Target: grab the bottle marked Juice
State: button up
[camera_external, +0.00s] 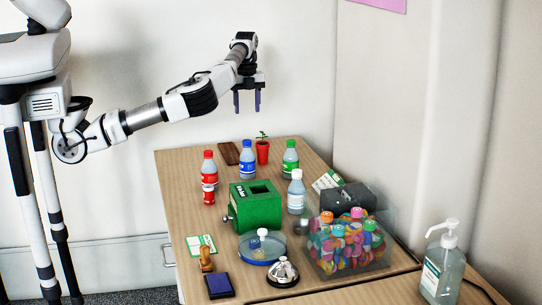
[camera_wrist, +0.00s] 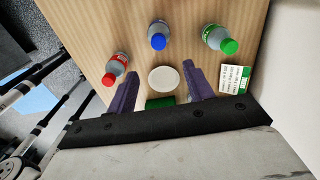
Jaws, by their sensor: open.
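My gripper (camera_external: 247,101) is open and empty, fingers down, high above the table. Its purple fingers also show in the wrist view (camera_wrist: 160,70). Below stand a red-capped bottle (camera_external: 208,166), a blue-capped bottle (camera_external: 247,160) and a green-capped bottle (camera_external: 290,158). The wrist view shows the red (camera_wrist: 116,66), blue (camera_wrist: 158,37) and green (camera_wrist: 216,37) ones beyond or beside the fingertips. A white-capped bottle (camera_external: 296,195) stands nearer the front. The label lettering is too small to read, so I cannot tell which bottle says Juice.
A green box (camera_external: 255,207) stands mid-table. A small red can (camera_external: 208,193), a red plant pot (camera_external: 263,152), a clear bin of colourful items (camera_external: 345,245) and a dark device (camera_external: 345,197) stand around. Walls close the back and right.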

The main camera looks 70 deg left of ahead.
aim_at(247, 140)
jog(key=f+p, duration=0.2)
jog(key=f, duration=1.1)
jog(key=shift+a, duration=0.2)
grip_shut()
